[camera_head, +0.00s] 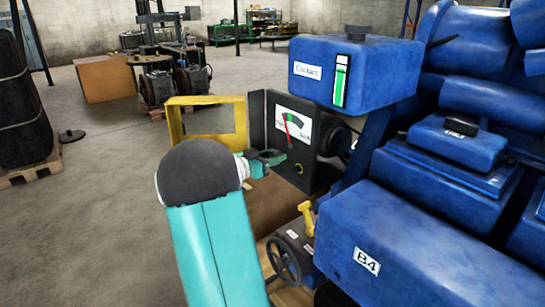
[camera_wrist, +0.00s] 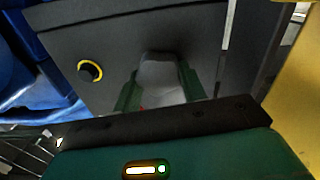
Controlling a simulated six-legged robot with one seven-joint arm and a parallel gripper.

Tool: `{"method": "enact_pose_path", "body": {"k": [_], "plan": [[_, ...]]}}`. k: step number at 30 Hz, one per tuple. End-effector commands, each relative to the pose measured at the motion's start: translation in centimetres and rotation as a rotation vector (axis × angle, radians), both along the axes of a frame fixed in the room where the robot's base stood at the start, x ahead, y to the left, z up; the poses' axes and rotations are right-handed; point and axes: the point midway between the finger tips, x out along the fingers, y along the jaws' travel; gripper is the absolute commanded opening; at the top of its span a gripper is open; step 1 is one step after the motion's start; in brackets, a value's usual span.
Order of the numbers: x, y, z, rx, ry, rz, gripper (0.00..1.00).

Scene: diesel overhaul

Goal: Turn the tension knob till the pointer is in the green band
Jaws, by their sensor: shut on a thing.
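The dark gauge panel (camera_head: 270,140) stands beside the blue engine in the head view. Its white dial (camera_head: 296,137) has a red pointer (camera_head: 288,130) and a green band (camera_head: 294,118) near the top. The pointer leans up and left, and its tip appears just left of the green band. My gripper (camera_head: 277,157) is at the lower left of the panel face. In the wrist view my gripper's green fingers (camera_wrist: 160,92) are shut on the grey tension knob (camera_wrist: 160,72). The fingers hide the knob in the head view.
A black button with a yellow ring (camera_wrist: 90,70) is beside the knob on the panel. A yellow frame (camera_head: 208,102) stands left of the panel. A blue coolant tank (camera_head: 370,65) is above right, and a handwheel valve (camera_head: 284,262) is below.

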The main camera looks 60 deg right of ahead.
Motion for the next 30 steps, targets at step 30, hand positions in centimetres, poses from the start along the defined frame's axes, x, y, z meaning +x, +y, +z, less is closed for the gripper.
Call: {"method": "enact_pose_path", "body": {"k": [30], "plan": [[0.55,-0.14,-0.3,0.366,0.719,0.001,0.19]]}}
